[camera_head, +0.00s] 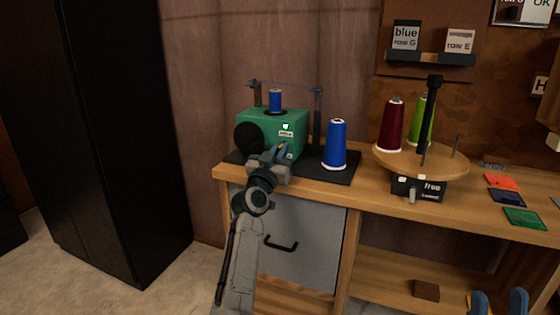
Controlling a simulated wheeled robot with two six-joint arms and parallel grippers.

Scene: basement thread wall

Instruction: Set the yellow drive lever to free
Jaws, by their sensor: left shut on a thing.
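I cannot make out a yellow drive lever clearly. A green machine (256,122) with a small label and a black round part stands on a dark mat at the left of the bench. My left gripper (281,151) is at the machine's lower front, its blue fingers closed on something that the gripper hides. A round wooden turntable (449,164) stands to the right, on a black base (429,191) marked "free". A small pale lever-like part (412,196) hangs at that base's front. My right gripper (499,303) is at the bottom right, blue fingertips apart, open and empty.
A blue spool (335,145) stands right of the machine. A dark red cone (391,124) and a green cone (420,122) stand on the turntable. Several coloured cards, including an orange one (501,181), lie at the bench's right. A black cabinet (120,130) stands left.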

